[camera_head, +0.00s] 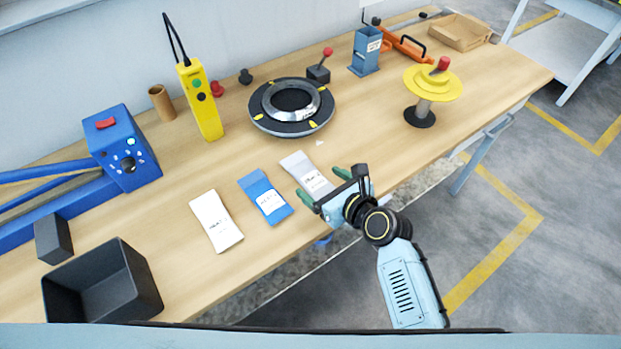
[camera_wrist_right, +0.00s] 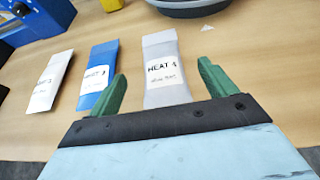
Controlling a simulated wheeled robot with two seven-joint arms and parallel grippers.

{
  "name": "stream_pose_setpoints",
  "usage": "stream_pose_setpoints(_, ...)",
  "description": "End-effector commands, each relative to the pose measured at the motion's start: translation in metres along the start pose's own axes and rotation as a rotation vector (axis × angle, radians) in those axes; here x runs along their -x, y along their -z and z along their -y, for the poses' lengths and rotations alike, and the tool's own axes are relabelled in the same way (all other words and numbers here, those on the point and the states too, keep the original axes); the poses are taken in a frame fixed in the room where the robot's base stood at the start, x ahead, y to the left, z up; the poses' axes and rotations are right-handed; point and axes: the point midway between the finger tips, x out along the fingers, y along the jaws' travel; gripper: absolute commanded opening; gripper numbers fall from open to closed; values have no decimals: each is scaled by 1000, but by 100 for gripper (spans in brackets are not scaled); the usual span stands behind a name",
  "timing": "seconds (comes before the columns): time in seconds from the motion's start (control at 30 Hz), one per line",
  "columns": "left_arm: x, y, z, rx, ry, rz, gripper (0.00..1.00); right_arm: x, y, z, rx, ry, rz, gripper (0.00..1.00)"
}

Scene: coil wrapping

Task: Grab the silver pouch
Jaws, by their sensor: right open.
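The silver pouch (camera_head: 305,173) lies on the table, the rightmost of three pouches in a row, with a white label. It also shows in the right wrist view (camera_wrist_right: 160,49), between the two green fingers and ahead of the palm. My right gripper (camera_head: 321,185) is open at the near end of the silver pouch, one finger on each side in the picture. Its fingers also show in the right wrist view (camera_wrist_right: 162,84). I cannot tell whether they touch the pouch. My left gripper is not in view.
A blue pouch (camera_head: 265,196) lies just left of the silver one, and a white pouch (camera_head: 216,221) further left. A black round fixture (camera_head: 291,107) stands behind them. A dark bin (camera_head: 148,288) is at the near left. The table's front edge runs under my right arm.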

Motion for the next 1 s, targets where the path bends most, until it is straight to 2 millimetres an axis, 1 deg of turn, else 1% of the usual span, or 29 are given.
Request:
stream_pose_setpoints(0.13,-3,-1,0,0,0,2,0,-12,0,1,1,0,1,84)
stream_pose_setpoints(0.3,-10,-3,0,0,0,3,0,-37,0,2,2,0,0,84)
stream_pose_setpoints(0.4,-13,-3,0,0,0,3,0,-48,0,2,2,-1,0,84)
stream_pose_setpoints(0.5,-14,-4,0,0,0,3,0,-53,0,2,1,1,0,84)
stream_pose_setpoints(0.73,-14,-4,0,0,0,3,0,-54,0,2,0,1,0,84)
stream_pose_setpoints(1.0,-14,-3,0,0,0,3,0,-54,0,2,0,1,0,48)
